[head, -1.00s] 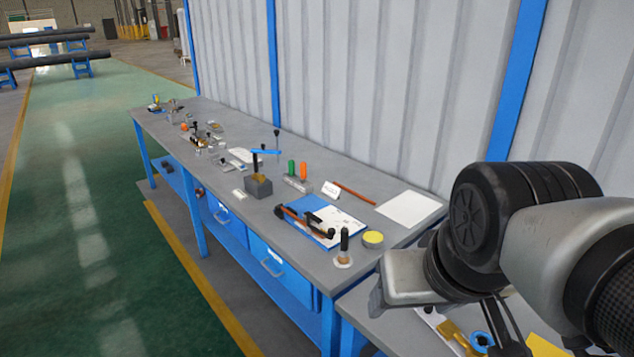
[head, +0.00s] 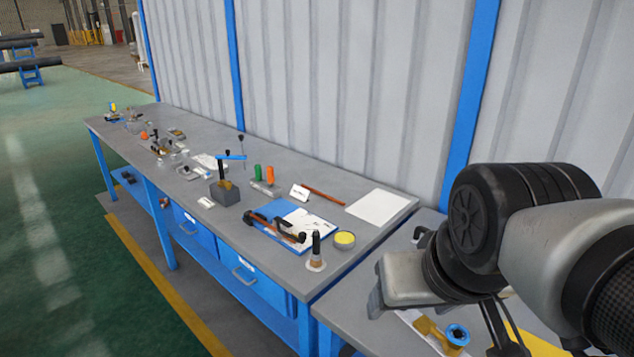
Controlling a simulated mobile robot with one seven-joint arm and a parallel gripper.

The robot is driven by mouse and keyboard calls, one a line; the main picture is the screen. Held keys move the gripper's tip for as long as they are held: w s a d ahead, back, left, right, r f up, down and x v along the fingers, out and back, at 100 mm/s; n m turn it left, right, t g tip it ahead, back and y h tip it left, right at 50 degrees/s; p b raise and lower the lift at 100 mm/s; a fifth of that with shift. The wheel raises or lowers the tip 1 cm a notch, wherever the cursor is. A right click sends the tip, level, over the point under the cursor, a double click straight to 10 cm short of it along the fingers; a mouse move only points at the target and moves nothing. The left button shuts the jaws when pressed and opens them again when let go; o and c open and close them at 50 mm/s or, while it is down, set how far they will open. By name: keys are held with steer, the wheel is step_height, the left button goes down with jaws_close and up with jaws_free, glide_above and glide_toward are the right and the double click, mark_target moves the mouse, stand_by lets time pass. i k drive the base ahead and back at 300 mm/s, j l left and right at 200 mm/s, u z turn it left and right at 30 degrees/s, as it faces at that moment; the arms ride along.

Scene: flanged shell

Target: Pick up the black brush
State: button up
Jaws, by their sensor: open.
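A small upright thing with a black handle (head: 316,246) and a pale round base stands at the near front corner of the long workbench. It may be the black brush, but it is too small to be sure. My gripper (head: 378,298) is partly in view at the lower right, at the end of my folded arm. It is open and holds nothing that I can see. It is to the right of the black-handled thing and apart from it. My arm hides part of the nearer bench.
The long grey workbench (head: 270,165) runs along a corrugated wall. A yellow-topped round tin (head: 344,239), a blue clipboard (head: 265,232) with a clamp (head: 277,228), a white sheet (head: 376,207) and a grey block (head: 224,192) lie on it. Green floor is clear at left.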

mark_target(316, 260)
steer(key=j+z, duration=0.1)
steer(key=z, duration=0.3)
steer(key=i+j+z, duration=0.15)
steer(key=z, duration=0.25)
steer(key=i+j+z, duration=0.1)
steer(key=j+z, duration=0.2)
steer(key=j, duration=0.25)
steer(key=j+z, duration=0.3)
steer(key=j, duration=1.1)
steer(key=i+j+z, duration=0.1)
steer(key=j, duration=0.75)
